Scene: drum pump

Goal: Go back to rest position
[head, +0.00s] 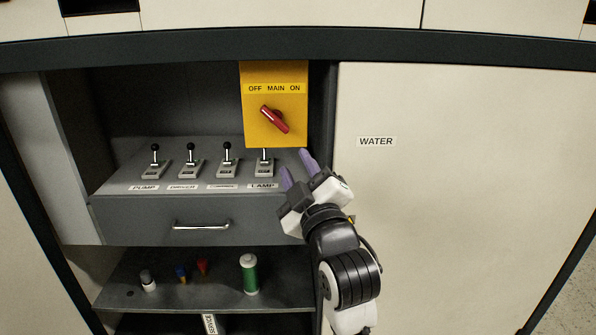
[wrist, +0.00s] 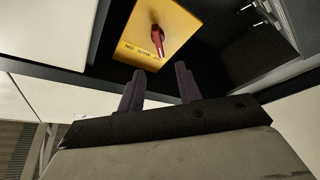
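My gripper (head: 297,171) is open and empty, with two purple fingers spread apart. In the head view it is raised in front of the cabinet, just below and right of the yellow main switch box (head: 259,126). My arm covers the cabinet's right edge.
A grey panel (head: 118,187) carries several levers, with PUMP and LAMP labels. A drawer with a handle (head: 201,225) is below. A green bottle (head: 250,275) and small items stand on the lower shelf (head: 215,296). A closed WATER door (head: 460,190) is at right.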

